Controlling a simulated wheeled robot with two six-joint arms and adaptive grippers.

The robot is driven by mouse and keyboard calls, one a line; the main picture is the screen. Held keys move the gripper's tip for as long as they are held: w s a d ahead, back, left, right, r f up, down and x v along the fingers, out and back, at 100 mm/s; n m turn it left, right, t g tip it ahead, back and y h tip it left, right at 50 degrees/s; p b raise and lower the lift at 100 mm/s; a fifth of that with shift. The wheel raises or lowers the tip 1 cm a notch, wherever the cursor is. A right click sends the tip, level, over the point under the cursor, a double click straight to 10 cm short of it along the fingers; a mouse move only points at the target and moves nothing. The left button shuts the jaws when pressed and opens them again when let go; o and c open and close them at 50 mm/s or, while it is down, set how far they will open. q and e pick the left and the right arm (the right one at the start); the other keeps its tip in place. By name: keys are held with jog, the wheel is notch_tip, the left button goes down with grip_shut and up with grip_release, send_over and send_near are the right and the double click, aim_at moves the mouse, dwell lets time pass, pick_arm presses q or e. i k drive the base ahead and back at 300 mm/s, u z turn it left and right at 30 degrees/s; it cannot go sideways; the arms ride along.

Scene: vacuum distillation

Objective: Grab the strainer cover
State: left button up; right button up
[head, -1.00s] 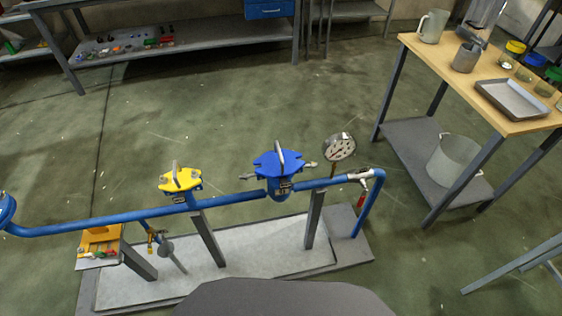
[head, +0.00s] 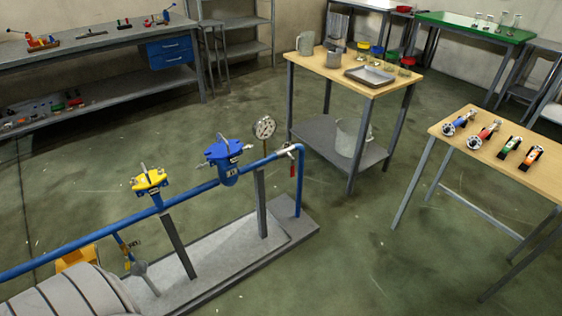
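A blue cover (head: 223,149) with a grey handle on top sits on a blue body in the blue pipe (head: 115,230). A yellow cover (head: 149,181), also with a handle on top, sits on the same pipe further left and nearer. I cannot tell from looks alone which of the two is the strainer cover. Both appear seated in place. Neither of my grippers is in view.
A pressure gauge (head: 265,128) rises beside the blue cover. The pipe stands on posts over a grey base slab (head: 215,262). A wooden table (head: 335,71) with a tray and cups stands behind, another (head: 450,133) with coloured tools at right. Open floor lies between.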

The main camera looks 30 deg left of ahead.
aim_at(223, 144)
jog(key=z, duration=0.45)
jog(key=i, duration=1.5)
jog(key=u, duration=0.55)
